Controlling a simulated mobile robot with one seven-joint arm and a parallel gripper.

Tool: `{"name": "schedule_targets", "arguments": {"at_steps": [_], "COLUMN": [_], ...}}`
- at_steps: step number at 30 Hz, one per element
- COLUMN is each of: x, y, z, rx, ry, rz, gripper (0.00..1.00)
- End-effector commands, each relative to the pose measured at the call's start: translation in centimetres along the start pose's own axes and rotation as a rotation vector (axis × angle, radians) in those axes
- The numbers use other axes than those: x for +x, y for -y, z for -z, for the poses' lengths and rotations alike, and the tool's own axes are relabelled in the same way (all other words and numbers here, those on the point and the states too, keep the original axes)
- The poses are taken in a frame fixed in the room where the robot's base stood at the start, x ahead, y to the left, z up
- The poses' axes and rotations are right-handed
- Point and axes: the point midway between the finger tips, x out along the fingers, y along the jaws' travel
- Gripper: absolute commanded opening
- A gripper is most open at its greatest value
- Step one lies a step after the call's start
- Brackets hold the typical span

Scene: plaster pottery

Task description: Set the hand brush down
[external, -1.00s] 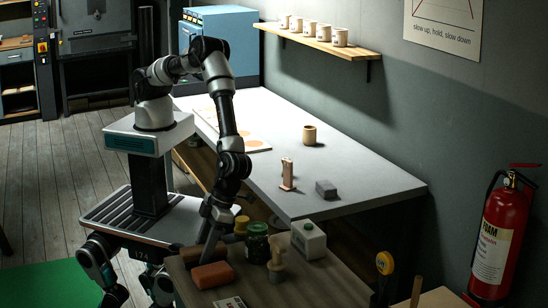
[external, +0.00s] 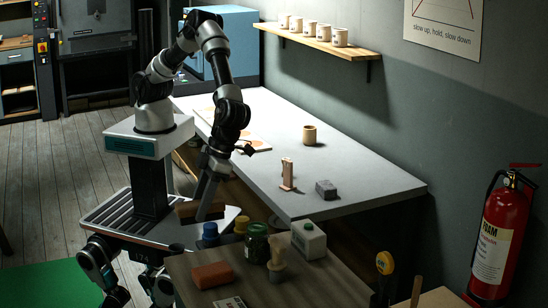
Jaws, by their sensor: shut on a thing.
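The grey worktable (external: 360,180) has wide free areas.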

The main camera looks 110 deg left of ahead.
Motion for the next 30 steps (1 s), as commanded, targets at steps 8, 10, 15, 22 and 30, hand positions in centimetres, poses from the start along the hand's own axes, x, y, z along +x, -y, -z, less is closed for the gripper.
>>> {"name": "schedule_targets", "arguments": {"at_steps": [8, 10, 15, 22, 30], "x": [-2.6, -3.2, -5.1, -9.2, -14.1], "y": [0.0, -0.1, -0.6, -3.7, -10.6], "z": [-3.1, -4.8, -10.2, -21.0, -33.1], "rx": [-0.096, -0.137, -0.279, -0.570, -0.932], "ry": [0.000, 0.000, 0.001, 0.001, 0.001], "rz": [0.038, 0.056, 0.117, 0.237, 0.388], "gripper": [0.13, 0.13, 0.13, 0.13, 0.13]}}
